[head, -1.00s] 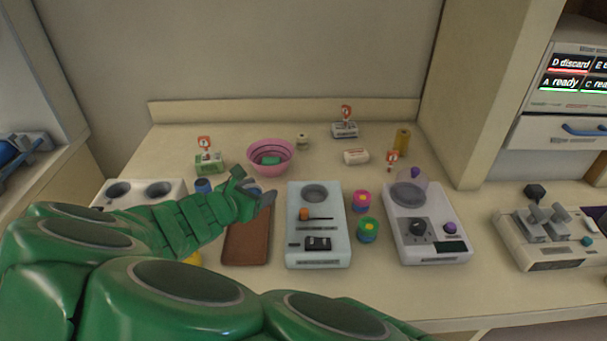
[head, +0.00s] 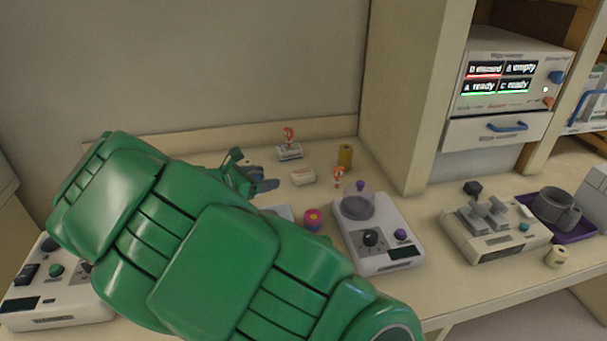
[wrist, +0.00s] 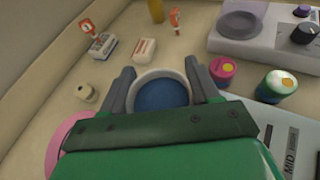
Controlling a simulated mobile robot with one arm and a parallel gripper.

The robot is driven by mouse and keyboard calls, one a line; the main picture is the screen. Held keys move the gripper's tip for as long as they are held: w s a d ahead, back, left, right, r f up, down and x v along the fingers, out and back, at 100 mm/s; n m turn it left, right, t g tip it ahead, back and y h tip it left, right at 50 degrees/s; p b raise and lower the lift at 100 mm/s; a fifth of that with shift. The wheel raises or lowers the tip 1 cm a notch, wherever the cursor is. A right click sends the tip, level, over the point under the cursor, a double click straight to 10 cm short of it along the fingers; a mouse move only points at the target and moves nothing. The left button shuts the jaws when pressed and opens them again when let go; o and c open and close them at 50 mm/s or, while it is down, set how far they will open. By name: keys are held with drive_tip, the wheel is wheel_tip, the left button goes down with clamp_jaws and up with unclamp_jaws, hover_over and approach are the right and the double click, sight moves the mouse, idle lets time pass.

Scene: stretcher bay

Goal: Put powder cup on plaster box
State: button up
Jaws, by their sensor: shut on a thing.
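My gripper (wrist: 158,76) is shut on a round cup (wrist: 160,95) with a pale rim and a blue inside, which I take for the powder cup. One grey finger lies on each side of it. In the head view my gripper (head: 262,185) shows past my green arm, which hides the cup. A small white and dark blue box (head: 290,152) with a red and white sign stands at the back; it also shows in the wrist view (wrist: 102,46). It may be the plaster box; its label is too small to read. The gripper is in front of it, apart.
A white block or roll (head: 303,177), a yellow-brown cylinder (head: 345,154) and a small red and white sign (head: 338,177) stand nearby. A scale with a clear dome (head: 378,235) and a pink pot (head: 313,219) are to the right. A pink bowl (wrist: 62,140) is partly hidden.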

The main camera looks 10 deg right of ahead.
drive_tip(key=w+d+r+m+g+h, duration=0.1)
drive_tip(key=w+d+m+g, duration=0.15)
drive_tip(key=d, duration=0.55)
drive_tip(key=w+d+r+m+g+h, duration=0.1)
drive_tip(key=d+r+m+g, duration=0.15)
drive_tip(key=d, duration=0.55)
hover_over(310, 172)
drive_tip(key=s, duration=0.2)
drive_tip(key=f, duration=0.8)
drive_tip(key=shift+w+a+f, duration=0.15)
drive_tip(key=shift+w+f, duration=0.1)
drive_tip(key=shift+f, duration=0.05)
drive_tip(key=shift+w+f, duration=0.8)
drive_tip(key=shift+f, duration=1.75)
drive_tip(key=o, duration=1)
drive_tip(key=shift+f, duration=0.1)
drive_tip(key=shift+o, duration=0.2)
